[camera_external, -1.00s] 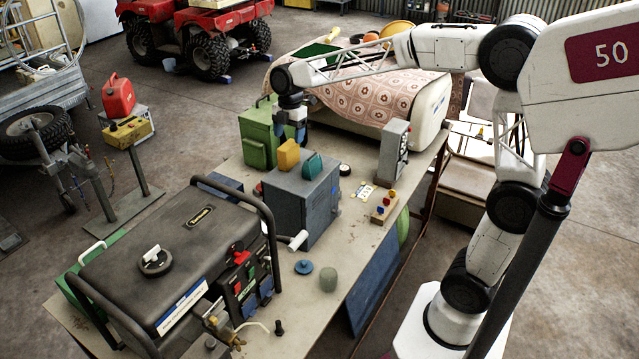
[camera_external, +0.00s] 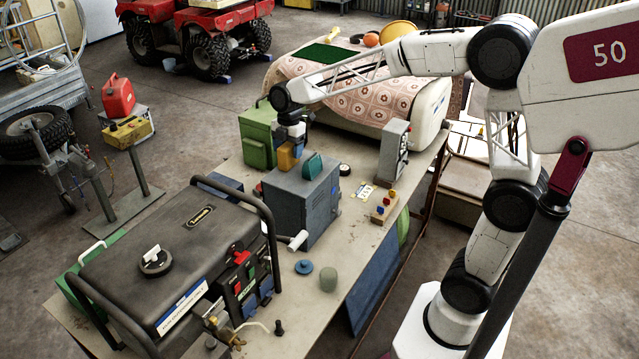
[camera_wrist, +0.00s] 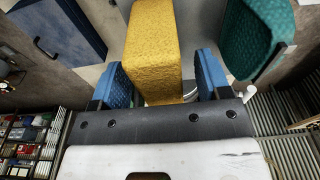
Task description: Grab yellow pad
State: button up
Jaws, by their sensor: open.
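The yellow pad (camera_external: 287,157) stands on top of the grey metal box (camera_external: 300,205) on the workbench. My gripper (camera_external: 292,145) is right at the pad, pointing down, and partly covers it in the outside view. In the wrist view the yellow pad (camera_wrist: 158,50) lies between the two blue fingers of my gripper (camera_wrist: 158,82). The fingers are open, one on each side, with a narrow gap showing beside the pad. A green pad (camera_external: 313,166) stands on the same box to the right; it also shows in the wrist view (camera_wrist: 248,38).
A green metal case (camera_external: 257,136) stands just behind the box. A black generator (camera_external: 185,262) with a tube frame is at the front left. A grey instrument (camera_external: 392,150) and a cloth-covered tank (camera_external: 375,103) stand farther back.

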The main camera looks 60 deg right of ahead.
jog(key=shift+f, duration=0.4)
jog(key=c, duration=1)
jog(key=shift+r, duration=0.15)
jog(key=shift+r, duration=4.9)
